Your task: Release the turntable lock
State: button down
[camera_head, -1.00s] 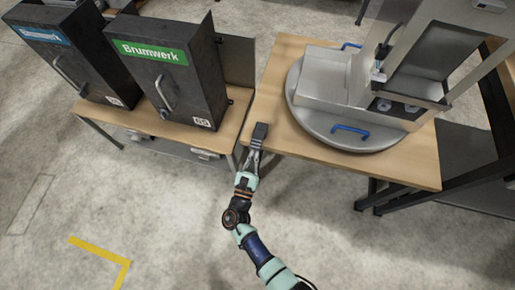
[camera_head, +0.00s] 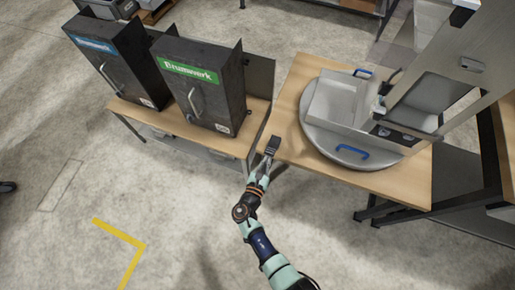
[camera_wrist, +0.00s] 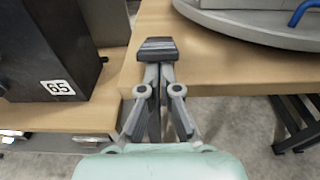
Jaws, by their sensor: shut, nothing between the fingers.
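The turntable is a round grey plate (camera_head: 318,140) on a wooden table, with a blue handle (camera_head: 351,154) at its front rim and another blue handle (camera_head: 362,73) at the back. Its rim (camera_wrist: 250,30) and part of the front handle (camera_wrist: 303,12) show at the upper right of the wrist view. I cannot make out which part is the lock. My gripper (camera_head: 272,144) is at the table's near left corner, left of the turntable and apart from it. In the wrist view my gripper (camera_wrist: 157,48) has its dark fingertips together, with nothing held.
A grey metal housing (camera_head: 435,70) stands at the turntable's right. Left of the table are two dark dispensers, one with a green Brumwerk label (camera_head: 188,70), one with a blue label (camera_head: 96,45). A narrow gap separates their bench from the table (camera_head: 400,185). Floor in front is clear.

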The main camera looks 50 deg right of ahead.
notch_tip(320, 180, down, 5)
jog(key=a+b, duration=0.1)
jog(key=b, duration=0.4)
jog(key=r+p+v, duration=0.1)
jog(key=p+v, duration=0.3)
jog(key=v, duration=0.7)
jog(key=shift+d+r+p, duration=0.2)
jog(key=shift+r+p, duration=0.1)
jog(key=shift+r, duration=0.05)
